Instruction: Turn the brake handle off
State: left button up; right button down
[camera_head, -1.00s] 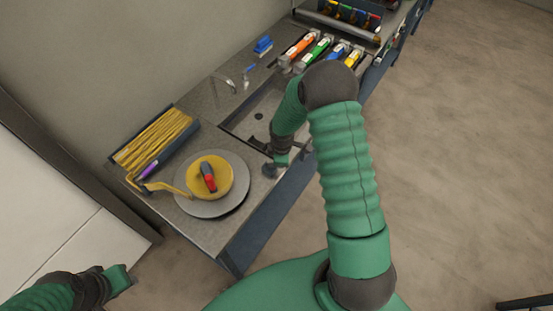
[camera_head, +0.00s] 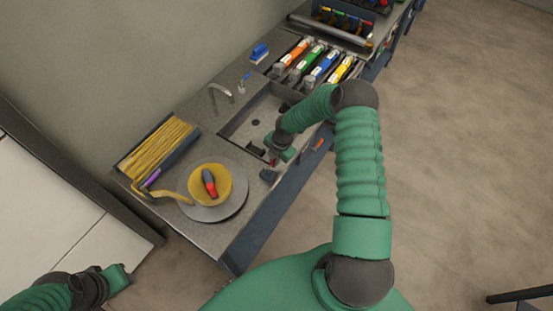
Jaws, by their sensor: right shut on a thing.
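My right gripper (camera_head: 279,152) is over the front edge of the sink. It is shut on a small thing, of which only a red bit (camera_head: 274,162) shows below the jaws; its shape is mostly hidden. An orange handle (camera_head: 318,145) sits on the counter's front face, right of the gripper and apart from it. I cannot tell for sure which part is the brake handle. My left gripper (camera_head: 122,277) is low at the left, away from the counter; its jaws are too unclear to judge.
A yellow bowl (camera_head: 222,176) with a red and dark handle (camera_head: 209,183) sits on a grey round plate (camera_head: 237,207). A tray of yellow sticks (camera_head: 157,148), a tap (camera_head: 221,93) and several coloured tools (camera_head: 324,64) line the counter. A small dark knob (camera_head: 268,176) is near the gripper.

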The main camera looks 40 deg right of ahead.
jog(key=shift+w+n, duration=0.3)
jog(key=shift+n, duration=0.4)
jog(key=shift+w, duration=0.1)
jog(key=c, duration=1.4)
grip_release()
jog(key=shift+c, duration=0.2)
jog(key=shift+o, duration=0.3)
jog(key=shift+d+f, duration=0.1)
jog(key=shift+d, duration=0.05)
notch_tip(320, 180, up, 16)
jog(key=s+d+b, duration=0.1)
jog(key=s+b, duration=0.1)
jog(key=s, duration=0.1)
jog(key=shift+r+b, duration=0.2)
jog(key=shift+b, duration=0.1)
